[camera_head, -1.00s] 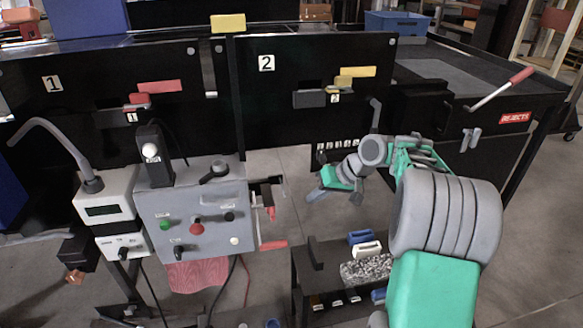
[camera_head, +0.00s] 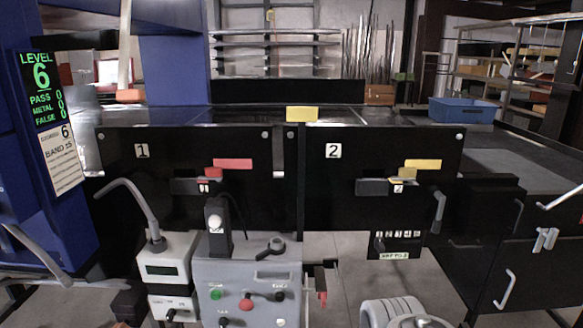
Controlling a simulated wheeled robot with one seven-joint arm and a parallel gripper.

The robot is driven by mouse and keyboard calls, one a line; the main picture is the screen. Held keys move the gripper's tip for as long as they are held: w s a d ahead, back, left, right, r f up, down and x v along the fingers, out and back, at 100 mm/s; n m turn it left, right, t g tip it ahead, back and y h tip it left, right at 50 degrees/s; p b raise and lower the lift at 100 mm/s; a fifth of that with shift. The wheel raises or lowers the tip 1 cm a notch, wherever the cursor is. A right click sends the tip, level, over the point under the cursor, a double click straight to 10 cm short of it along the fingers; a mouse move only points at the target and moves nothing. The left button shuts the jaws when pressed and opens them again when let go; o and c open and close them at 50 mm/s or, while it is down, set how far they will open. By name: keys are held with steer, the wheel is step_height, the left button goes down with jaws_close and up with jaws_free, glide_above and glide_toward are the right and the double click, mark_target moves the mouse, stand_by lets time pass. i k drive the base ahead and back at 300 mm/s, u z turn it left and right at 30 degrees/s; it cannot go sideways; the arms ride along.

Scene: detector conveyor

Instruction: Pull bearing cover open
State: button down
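Two black cover panels hang side by side on the conveyor's front: panel 1 (camera_head: 140,185) at the left and panel 2 (camera_head: 330,210) at centre right. No lettering tells which is the bearing cover. Panel 1 carries a latch with a red tab (camera_head: 214,172) and a red strip (camera_head: 233,164). Panel 2 carries a dark latch block (camera_head: 371,187) with yellow tabs (camera_head: 422,165). A grey handle (camera_head: 439,211) is at panel 2's right edge. Both panels look closed. My gripper is out of view; only a grey part of my arm shows at the bottom edge.
A grey control box (camera_head: 247,290) and a white meter unit (camera_head: 167,268) with a curved grey arm stand in front of panel 1. A black cabinet (camera_head: 500,275) with handles is at the right. A blue bin (camera_head: 462,110) sits behind. Bare floor shows below panel 2.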

mark_target(486, 209)
steer(key=k, duration=0.5)
steer(key=z, duration=2.1)
steer(key=i, duration=1.2)
steer(key=u, duration=1.3)
